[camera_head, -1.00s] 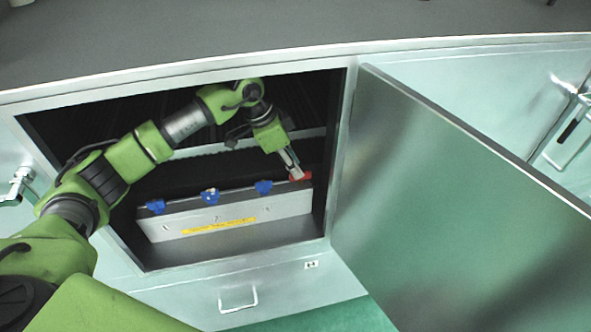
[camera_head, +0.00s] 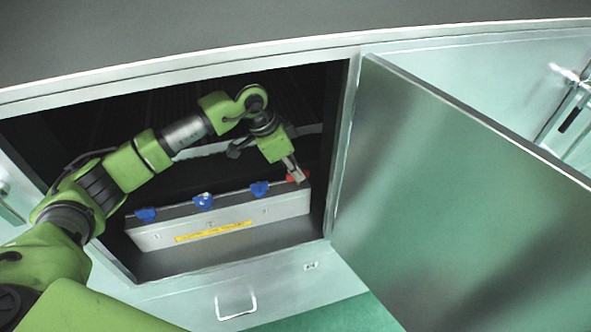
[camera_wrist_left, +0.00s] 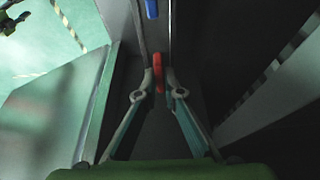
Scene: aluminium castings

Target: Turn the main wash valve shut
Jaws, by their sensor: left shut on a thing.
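The red valve handle (camera_head: 303,175) sits at the right end of a grey manifold block (camera_head: 285,208) inside the open cabinet. I take it to be the main wash valve. My left gripper (camera_head: 298,177) reaches in from the left and is shut on the red handle, hiding part of it. In the left wrist view the red handle (camera_wrist_left: 158,70) stands between the two fingertips of my left gripper (camera_wrist_left: 159,80). It lies lengthwise in that picture. My right gripper is not in view.
Three blue valve handles (camera_head: 203,201) line the block left of the red one. A yellow label (camera_head: 214,231) is on its front. The cabinet door (camera_head: 450,190) stands open at the right. The cabinet frame (camera_head: 340,150) surrounds the arm. A grey worktop (camera_head: 250,25) lies above.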

